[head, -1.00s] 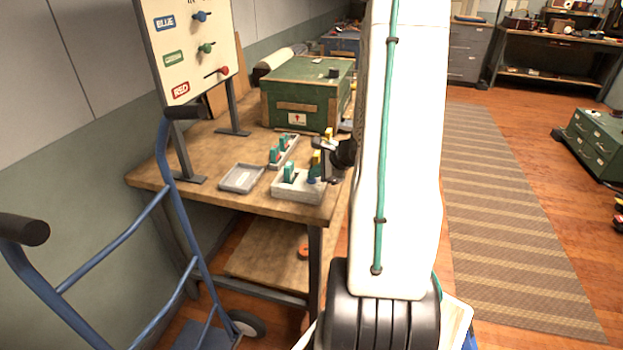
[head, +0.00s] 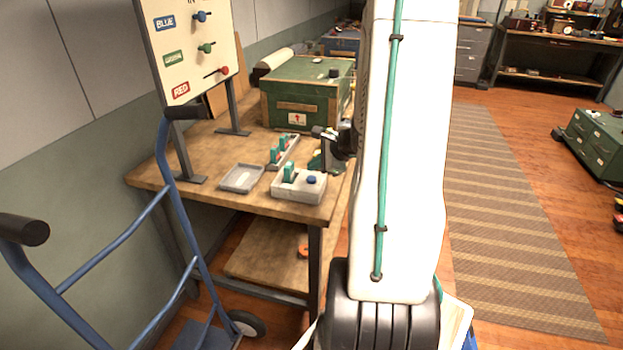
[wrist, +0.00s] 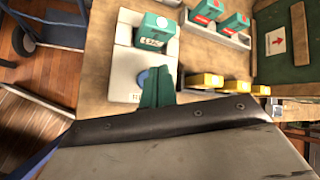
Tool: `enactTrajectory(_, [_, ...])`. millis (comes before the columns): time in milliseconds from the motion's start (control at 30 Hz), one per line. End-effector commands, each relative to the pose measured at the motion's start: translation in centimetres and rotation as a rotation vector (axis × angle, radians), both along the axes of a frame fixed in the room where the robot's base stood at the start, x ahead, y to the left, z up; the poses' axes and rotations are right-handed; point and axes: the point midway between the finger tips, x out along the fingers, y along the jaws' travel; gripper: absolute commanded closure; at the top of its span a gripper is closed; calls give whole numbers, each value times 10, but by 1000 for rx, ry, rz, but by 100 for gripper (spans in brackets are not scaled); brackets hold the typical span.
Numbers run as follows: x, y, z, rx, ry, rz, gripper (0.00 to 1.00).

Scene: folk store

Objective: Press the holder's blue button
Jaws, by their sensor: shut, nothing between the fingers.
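The holder (head: 305,193) is a light grey block near the table's front edge, with a teal-green block (head: 289,172) standing in its left part. Its round blue button (head: 312,180) sits on the right part and is uncovered in the head view. In the wrist view the holder (wrist: 122,88) is on the left, and the blue button (wrist: 142,77) is partly covered by my gripper's teal fingers (wrist: 158,82). My gripper (head: 318,160) is shut and empty, above and behind the button in the head view, apart from it.
A grey rack of teal-green blocks (head: 283,148) lies behind the holder, an empty grey tray (head: 241,178) to its left. Yellow blocks (wrist: 208,81) stand beside the holder in the wrist view. A green chest (head: 305,95) and sign board (head: 190,50) stand behind. A blue hand truck (head: 170,165) is left.

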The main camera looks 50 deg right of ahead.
Motion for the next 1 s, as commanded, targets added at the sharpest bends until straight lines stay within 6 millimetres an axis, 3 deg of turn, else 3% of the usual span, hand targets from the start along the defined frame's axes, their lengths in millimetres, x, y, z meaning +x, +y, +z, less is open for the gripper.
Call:
enactTrajectory(400, [0,0,38,-2,-2,0,100])
enactTrajectory(1000, [0,0,39,-1,1,-1,100])
